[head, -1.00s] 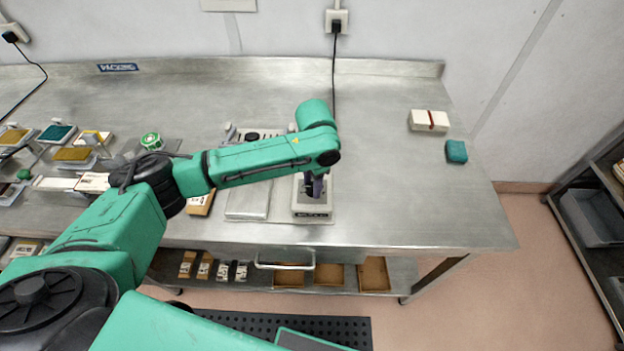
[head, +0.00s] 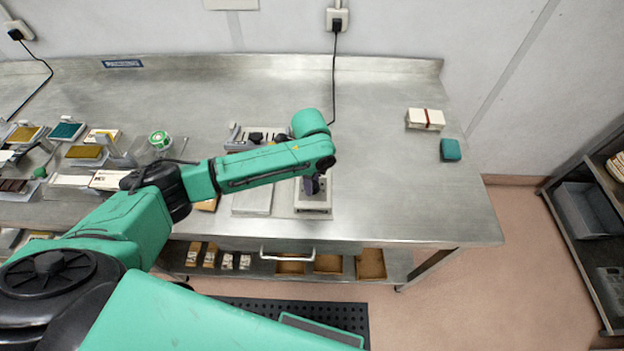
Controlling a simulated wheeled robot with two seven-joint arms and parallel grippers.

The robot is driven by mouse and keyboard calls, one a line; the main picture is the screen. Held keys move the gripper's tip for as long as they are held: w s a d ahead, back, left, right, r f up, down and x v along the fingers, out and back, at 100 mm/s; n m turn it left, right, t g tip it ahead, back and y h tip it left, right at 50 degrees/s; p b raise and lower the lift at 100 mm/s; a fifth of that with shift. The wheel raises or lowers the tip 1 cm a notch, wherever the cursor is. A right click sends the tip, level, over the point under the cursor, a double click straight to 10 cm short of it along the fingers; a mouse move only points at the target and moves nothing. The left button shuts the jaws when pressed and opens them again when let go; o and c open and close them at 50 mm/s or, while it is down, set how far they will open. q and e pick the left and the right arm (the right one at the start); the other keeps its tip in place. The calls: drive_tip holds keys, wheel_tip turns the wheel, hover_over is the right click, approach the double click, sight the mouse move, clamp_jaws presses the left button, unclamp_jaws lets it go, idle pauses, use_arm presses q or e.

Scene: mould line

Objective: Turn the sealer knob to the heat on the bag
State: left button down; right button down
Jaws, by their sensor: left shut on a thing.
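The sealer (head: 313,208) is a small pale box with a dark top near the front middle edge of the steel table. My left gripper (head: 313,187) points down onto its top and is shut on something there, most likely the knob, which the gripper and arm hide. The knob's setting cannot be read. I cannot make out for certain which item is the bag. My right gripper is not in view.
A flat grey plate (head: 253,201) lies just left of the sealer. Trays of coloured blocks (head: 84,153) crowd the table's left. A white banded stack (head: 425,118) and a teal block (head: 451,150) sit at right. The table's right front is clear.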

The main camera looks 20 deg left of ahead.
use_arm(q)
drive_tip(key=m, duration=0.5)
drive_tip(key=shift+m, duration=0.3)
drive_tip(key=m, duration=0.5)
drive_tip(key=shift+w+h, duration=0.1)
drive_tip(key=shift+h, duration=0.2)
drive_tip(key=shift+c, duration=2.2)
unclamp_jaws()
drive_tip(key=shift+r, duration=0.1)
